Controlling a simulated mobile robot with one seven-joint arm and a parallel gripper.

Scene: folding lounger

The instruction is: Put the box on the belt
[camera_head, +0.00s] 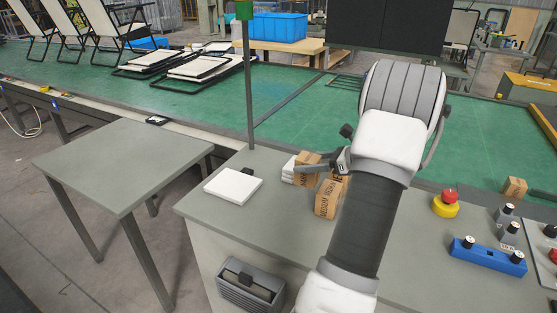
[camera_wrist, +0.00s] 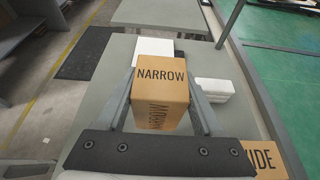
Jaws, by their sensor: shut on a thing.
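In the wrist view, a brown cardboard box labelled NARROW (camera_wrist: 160,90) sits between the two fingers of my gripper (camera_wrist: 163,103), which is shut on it. A box labelled WIDE (camera_wrist: 264,158) shows at the lower right of the wrist view. The green belt (camera_head: 285,95) runs behind the table.
White slabs (camera_head: 232,187) lie on the grey table (camera_head: 270,215). A thin post (camera_head: 248,90) rises at its back edge. A red stop button (camera_head: 449,197) and control boxes (camera_head: 488,255) are at the right. Folded loungers (camera_head: 200,68) lie on the belt; its middle is mostly clear.

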